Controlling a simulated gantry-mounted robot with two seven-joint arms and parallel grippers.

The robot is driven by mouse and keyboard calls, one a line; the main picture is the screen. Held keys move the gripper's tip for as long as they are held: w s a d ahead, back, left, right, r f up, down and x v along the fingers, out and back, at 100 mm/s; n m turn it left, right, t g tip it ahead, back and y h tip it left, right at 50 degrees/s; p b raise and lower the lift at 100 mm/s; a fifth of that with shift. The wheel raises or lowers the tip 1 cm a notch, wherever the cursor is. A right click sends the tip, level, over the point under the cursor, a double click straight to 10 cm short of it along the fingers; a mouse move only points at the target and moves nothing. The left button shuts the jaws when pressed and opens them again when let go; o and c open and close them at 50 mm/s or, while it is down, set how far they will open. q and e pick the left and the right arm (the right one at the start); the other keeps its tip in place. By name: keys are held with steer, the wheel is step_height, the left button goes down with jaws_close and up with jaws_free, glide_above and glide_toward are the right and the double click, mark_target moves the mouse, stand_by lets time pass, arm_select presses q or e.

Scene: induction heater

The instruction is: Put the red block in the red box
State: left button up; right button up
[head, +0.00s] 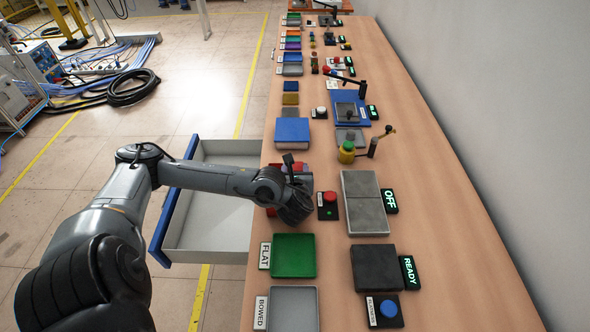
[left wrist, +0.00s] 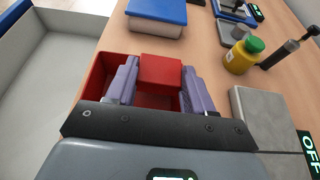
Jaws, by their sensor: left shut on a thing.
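My left gripper (left wrist: 160,82) is shut on the red block (left wrist: 160,70), which sits between its two pale fingers in the left wrist view. The red box (left wrist: 104,68) is an open tray, directly below and around the fingers in that view. The block appears over or inside the box; its exact height above the floor of the box is hard to tell. In the head view my left gripper and wrist cover most of the red box (head: 271,193). My right gripper is not in view.
A blue-lidded box (head: 292,132) stands just beyond the red box. A green tray (head: 293,256) labelled FLAT is on the near side. A red button (head: 329,197) and grey plates (head: 364,202) lie to the right. An open drawer (head: 215,222) juts out left.

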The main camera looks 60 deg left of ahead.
arm_select(q)
steer(key=o, duration=1.3)
steer(key=shift+p+v, duration=1.65)
steer(key=shift+v, duration=3.75)
steer(key=shift+r, duration=0.1)
